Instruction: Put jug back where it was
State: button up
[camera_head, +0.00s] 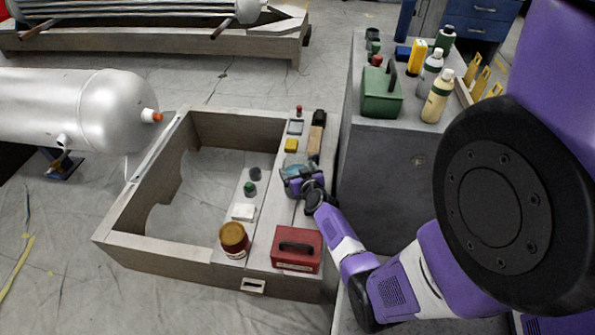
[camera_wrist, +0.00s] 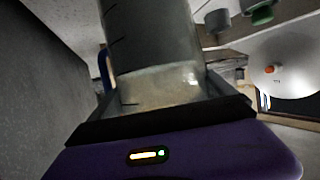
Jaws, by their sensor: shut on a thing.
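The jug (camera_wrist: 155,50) is a clear, see-through vessel with dark measuring marks, filling the upper middle of the wrist view. A blue part, perhaps its handle, shows at its left side. My gripper (camera_head: 293,178) is shut on the jug, with dark jaws on both sides of it. In the head view the jug (camera_head: 294,162) is a small teal-grey shape at my gripper, over the right-hand plank of the wooden frame (camera_head: 150,250). My gripper partly hides it. I cannot tell whether its base touches the plank.
A yellow block (camera_head: 291,145) and a wooden block (camera_head: 315,142) lie farther back. A grey cabinet (camera_head: 385,165) rises close on the right, bearing a green box (camera_head: 381,95) and bottles.

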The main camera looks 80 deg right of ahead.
jog(key=shift+d, duration=0.1)
jog(key=o, duration=1.8)
jog(key=shift+f, duration=0.1)
jog(key=shift+c, duration=0.2)
jog(key=shift+a+r, duration=0.25)
jog(key=shift+a, duration=0.05)
jog(key=p+v, duration=0.4)
jog(key=v, duration=0.8)
jog(key=a, duration=0.4)
jog(key=w+a+r+n+t+y, duration=0.1)
jog(key=a, duration=0.3)
jog(key=w+a+r+n+t, duration=0.1)
jog(key=a, duration=0.4)
jog(key=s+a+r+n+t+y, duration=0.25)
jog(key=a+r, duration=0.35)
jog(key=a, duration=0.4)
jog(key=s+a+r+n+t+y, duration=0.2)
jog(key=a+r+n+y, duration=0.15)
jog(key=a+r, duration=0.45)
jog(key=s+a+r+n+t+y, duration=0.1)
jog(key=s+a+r+n+y, duration=0.2)
jog(key=a+r, duration=0.6)
jog(key=shift+s+a+r+n+y, duration=0.35)
jog(key=shift+s+r+y, duration=0.35)
jog(key=shift+s+r, duration=0.2)
